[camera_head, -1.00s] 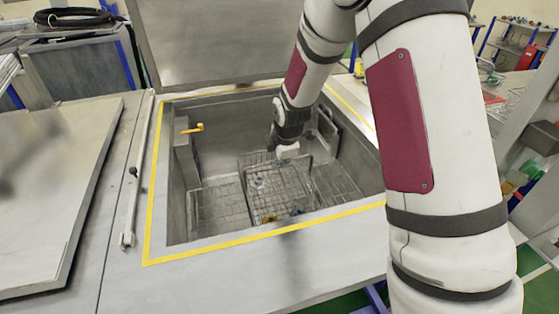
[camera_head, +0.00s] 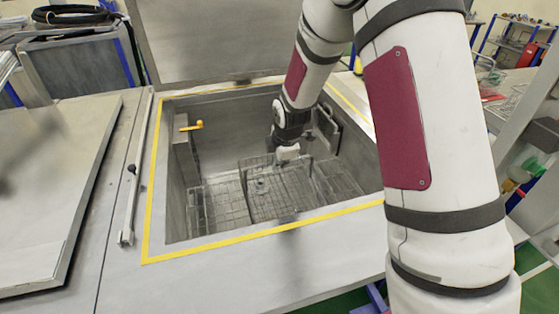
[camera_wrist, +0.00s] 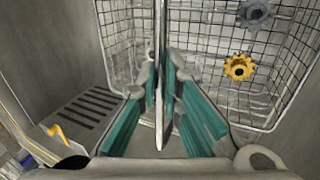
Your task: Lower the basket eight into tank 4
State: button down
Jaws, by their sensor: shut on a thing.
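The wire basket (camera_head: 262,190) is inside the open tank (camera_head: 178,215), which has a yellow-edged rim. It also shows in the wrist view (camera_wrist: 278,122), with a yellow gear part (camera_wrist: 239,67) and a grey gear part (camera_wrist: 253,13) in it. My gripper (camera_wrist: 163,68) is shut on the basket's upright handle plate (camera_wrist: 160,115). In the head view my gripper (camera_head: 286,160) is down inside the tank, below the rim level. I cannot tell whether the basket touches the tank floor. No basket or tank number is readable.
The tank's lid (camera_head: 215,40) stands open behind it. A closed lid (camera_head: 50,190) lies to the left, with a rod (camera_head: 130,205) beside it. A yellow lever (camera_head: 192,126) sits on the tank's inner left wall. Grey tank walls stand close around the basket.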

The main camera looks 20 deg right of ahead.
jog(key=shift+s+f, duration=0.2)
jog(key=shift+f, duration=0.5)
dwell(0.3)
jog(key=c, duration=1.7)
grip_release()
jog(key=shift+w, duration=0.1)
jog(key=shift+r, duration=0.1)
jog(key=shift+w+r+p+v, duration=0.3)
jog(key=shift+w+p+v, duration=0.65)
jog(key=shift+v, duration=2.9)
jog(key=shift+w+r+p+v, duration=0.45)
jog(key=shift+p+v, duration=0.85)
jog(key=shift+v, duration=2.5)
jog(key=shift+w+r+p+v, duration=0.2)
jog(key=shift+w+p+v, duration=0.8)
jog(key=shift+v, duration=2.85)
jog(key=shift+s, duration=0.1)
